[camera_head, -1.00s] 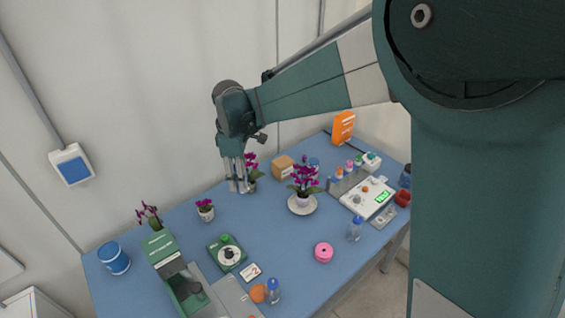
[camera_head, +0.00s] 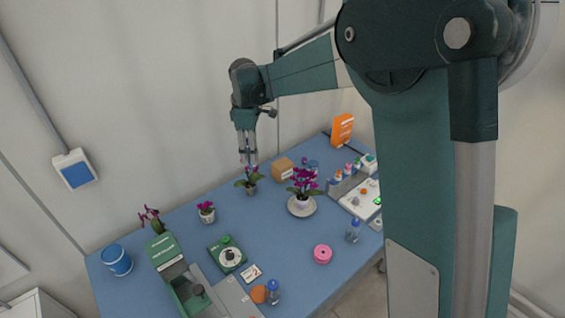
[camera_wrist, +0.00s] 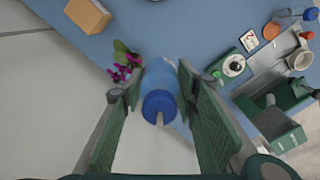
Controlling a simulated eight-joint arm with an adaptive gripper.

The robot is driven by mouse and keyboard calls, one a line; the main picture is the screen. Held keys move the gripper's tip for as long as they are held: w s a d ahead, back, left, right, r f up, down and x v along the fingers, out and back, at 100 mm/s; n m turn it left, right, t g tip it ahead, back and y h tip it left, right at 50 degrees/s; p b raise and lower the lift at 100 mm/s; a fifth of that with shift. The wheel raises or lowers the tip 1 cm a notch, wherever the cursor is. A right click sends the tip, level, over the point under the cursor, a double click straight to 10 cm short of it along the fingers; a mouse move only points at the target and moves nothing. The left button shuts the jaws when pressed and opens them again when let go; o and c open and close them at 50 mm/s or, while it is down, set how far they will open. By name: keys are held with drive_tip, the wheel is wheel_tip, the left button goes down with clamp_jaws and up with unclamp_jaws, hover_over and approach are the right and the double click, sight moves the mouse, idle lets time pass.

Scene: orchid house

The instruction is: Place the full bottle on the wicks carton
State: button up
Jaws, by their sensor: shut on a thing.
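My gripper (camera_head: 248,158) is over the back of the blue table, just above a purple orchid. In the wrist view my gripper (camera_wrist: 160,82) is shut on a bottle (camera_wrist: 159,88) with a blue cap and a pale blue body. The cap faces the camera; how full it is I cannot tell. In the head view the held bottle is not clear between the fingers. A plain brown carton (camera_head: 283,169), probably the wicks carton, stands on the table to the right of my gripper. It also shows at the top left of the wrist view (camera_wrist: 88,14). No lettering is readable on it.
A potted orchid (camera_head: 250,183) stands below my gripper, left of the carton. Another orchid (camera_head: 303,183) stands on a saucer right of the carton. An orange box (camera_head: 342,128) is behind. Other blue-capped bottles (camera_head: 273,291) (camera_head: 353,231) stand near the front edge.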

drive_tip(key=w+d+p, duration=0.3)
drive_tip(key=w+d, duration=0.2)
drive_tip(key=w, duration=0.7)
drive_tip(key=p, duration=0.2)
hover_over(282, 163)
wheel_tip(282, 163, down, 6)
drive_tip(key=shift+d, duration=0.1)
drive_tip(key=shift+f, duration=3.1)
drive_tip(key=shift+f, duration=1.85)
drive_tip(key=shift+f, duration=0.2)
